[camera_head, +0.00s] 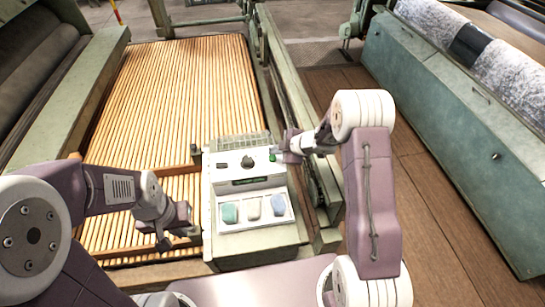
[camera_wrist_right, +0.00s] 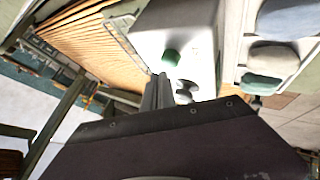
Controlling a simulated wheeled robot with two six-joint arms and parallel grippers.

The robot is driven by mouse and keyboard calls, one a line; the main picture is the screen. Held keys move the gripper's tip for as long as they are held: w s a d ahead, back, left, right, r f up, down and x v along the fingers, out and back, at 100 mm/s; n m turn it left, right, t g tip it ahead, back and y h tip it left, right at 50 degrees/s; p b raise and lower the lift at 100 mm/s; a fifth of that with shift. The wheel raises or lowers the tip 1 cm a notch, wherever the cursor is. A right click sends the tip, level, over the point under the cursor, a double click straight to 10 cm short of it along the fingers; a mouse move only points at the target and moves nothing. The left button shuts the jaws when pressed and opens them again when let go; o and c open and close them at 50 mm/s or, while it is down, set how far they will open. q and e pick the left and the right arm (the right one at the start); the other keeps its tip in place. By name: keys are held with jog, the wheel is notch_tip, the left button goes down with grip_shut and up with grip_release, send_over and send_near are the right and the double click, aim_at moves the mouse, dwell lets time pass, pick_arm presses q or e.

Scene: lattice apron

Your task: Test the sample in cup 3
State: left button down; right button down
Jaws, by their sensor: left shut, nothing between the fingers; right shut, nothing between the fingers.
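A white tester box (camera_head: 225,170) stands on the green-grey stand, with a dark round knob (camera_head: 247,161), a green button (camera_head: 272,156) and a dark display strip (camera_head: 245,181). In front of it is a white tray (camera_head: 240,224) with three filled cups: teal at left (camera_head: 229,213), whitish in the middle (camera_head: 253,208), grey-blue at right (camera_head: 278,205). No cup numbers are legible. My right gripper (camera_head: 277,150) is shut and empty beside the green button; the right wrist view shows its fingers just short of the button (camera_wrist_right: 172,57); contact is unclear. My left gripper (camera_head: 172,240) is shut and empty, left of the tray.
A slatted wooden bed (camera_head: 170,90) lies behind and left of the stand. A wire-like grid (camera_head: 240,141) lies behind the tester. A green machine (camera_head: 460,120) stands at the right, across a bare wooden floor (camera_head: 430,180).

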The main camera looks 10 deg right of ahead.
aim_at(275, 158)
jog(key=shift+f, duration=0.4)
jog(key=shift+f+b, duration=0.55)
dwell(0.7)
dwell(0.4)
jog(key=shift+r+p, duration=1)
jog(key=shift+p, duration=0.05)
notch_tip(275, 158, up, 5)
jog(key=p, duration=0.5)
jog(key=shift+r, duration=0.1)
